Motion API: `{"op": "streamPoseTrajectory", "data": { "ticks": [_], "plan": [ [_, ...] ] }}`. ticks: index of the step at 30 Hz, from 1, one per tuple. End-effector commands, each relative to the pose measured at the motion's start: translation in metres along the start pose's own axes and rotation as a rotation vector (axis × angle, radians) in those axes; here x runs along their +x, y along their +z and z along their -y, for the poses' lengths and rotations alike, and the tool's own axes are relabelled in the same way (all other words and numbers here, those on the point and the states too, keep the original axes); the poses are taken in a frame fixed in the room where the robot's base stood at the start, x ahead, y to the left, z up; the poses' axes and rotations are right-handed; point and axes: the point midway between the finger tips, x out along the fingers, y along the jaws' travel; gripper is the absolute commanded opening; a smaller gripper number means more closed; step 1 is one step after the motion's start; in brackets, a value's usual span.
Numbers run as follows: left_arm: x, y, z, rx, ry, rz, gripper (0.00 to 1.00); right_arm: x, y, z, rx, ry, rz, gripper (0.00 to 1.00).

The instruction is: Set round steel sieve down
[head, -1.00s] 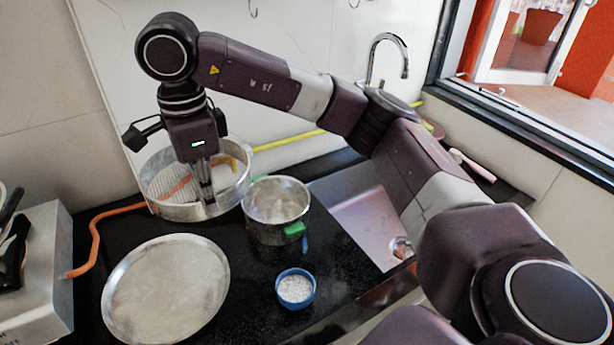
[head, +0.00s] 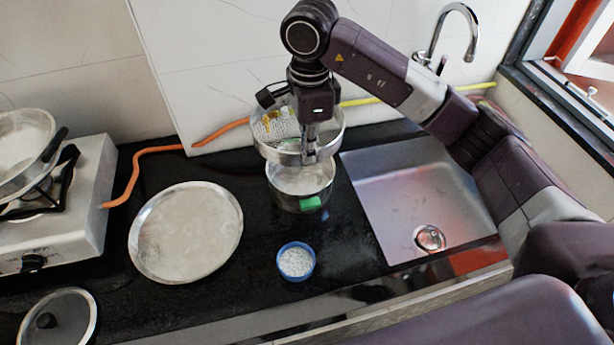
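The round steel sieve (head: 277,151) is in the head view, with its shiny rim above and slightly behind the steel pot (head: 298,202) on the counter. My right gripper (head: 309,158) points down at the near side of the rim, with its fingers closed on it. The sieve overlaps the pot's far edge in the picture; I cannot tell whether they touch. Something printed with yellow shows inside or through the sieve. My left gripper is not in view.
A round steel tray (head: 186,232) lies to the left, and a blue bowl of white grains (head: 296,262) stands in front of the pot. A sink (head: 405,195) is at the right. A stove (head: 72,200) with a pan stands at the left. An orange hose (head: 150,150) crosses the back.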

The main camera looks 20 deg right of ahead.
Motion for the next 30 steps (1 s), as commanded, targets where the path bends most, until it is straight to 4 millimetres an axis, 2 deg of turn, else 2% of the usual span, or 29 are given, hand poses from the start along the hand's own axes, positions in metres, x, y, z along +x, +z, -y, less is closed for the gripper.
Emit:
{"op": "streamPoseTrajectory", "data": {
  "ticks": [1, 4, 9, 14, 21, 26, 30],
  "plan": [
    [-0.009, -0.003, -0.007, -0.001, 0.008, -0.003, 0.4, 0.012, -0.001, -0.002, 0.003, 0.008, -0.002, 0.0],
    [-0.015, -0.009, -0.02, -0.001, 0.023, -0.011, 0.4, 0.034, 0.001, -0.002, 0.001, 0.006, -0.003, 0.0],
    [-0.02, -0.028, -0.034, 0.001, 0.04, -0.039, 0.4, 0.055, 0.005, -0.003, 0.0, -0.001, -0.004, 0.0],
    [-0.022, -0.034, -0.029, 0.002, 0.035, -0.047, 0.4, 0.065, 0.007, -0.005, 0.0, -0.002, -0.007, 0.0],
    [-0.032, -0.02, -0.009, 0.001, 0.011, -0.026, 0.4, 0.1, 0.004, -0.004, 0.001, 0.001, -0.004, 0.0],
    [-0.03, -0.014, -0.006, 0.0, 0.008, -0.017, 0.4, 0.104, 0.003, -0.003, 0.0, -0.003, -0.004, 0.0],
    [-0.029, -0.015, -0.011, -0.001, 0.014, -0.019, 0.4, 0.104, 0.004, -0.003, 0.0, -0.003, -0.005, 0.0]
  ]
}}
